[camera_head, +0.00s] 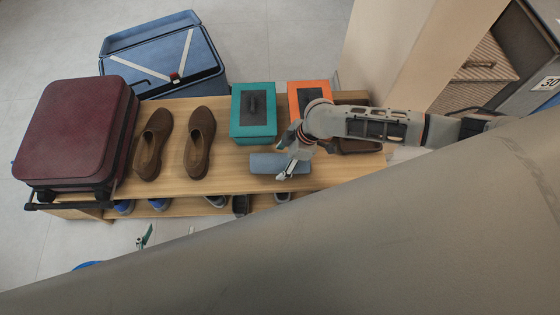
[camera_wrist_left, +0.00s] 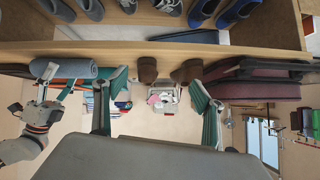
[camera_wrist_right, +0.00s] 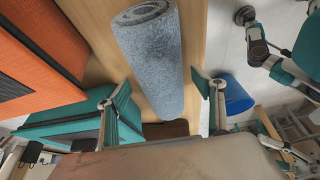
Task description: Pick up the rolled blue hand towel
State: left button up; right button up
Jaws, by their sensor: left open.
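The rolled blue hand towel (camera_head: 264,163) lies on the wooden bench top, in front of the teal box. My right gripper (camera_head: 284,160) is over the towel's right part and hides some of it. In the right wrist view the towel (camera_wrist_right: 150,55) extends between the spread fingers of my right gripper (camera_wrist_right: 160,100). The fingers look open, with gaps at the sides; contact cannot be told. The towel (camera_wrist_left: 65,70) also shows at the left of the left wrist view. My left gripper (camera_head: 146,238) is open and empty, low in front of the bench (camera_head: 225,180).
A teal box (camera_head: 253,125) and an orange box (camera_head: 309,88) stand behind the towel. Brown shoes (camera_head: 199,143) and a maroon suitcase (camera_head: 75,130) are to the left. More shoes sit on the lower shelf. A blue bucket (camera_wrist_right: 238,95) stands on the floor.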

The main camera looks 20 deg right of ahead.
jog(key=c, duration=1.2)
jog(key=shift+r, duration=0.1)
jog(key=shift+c, duration=0.2)
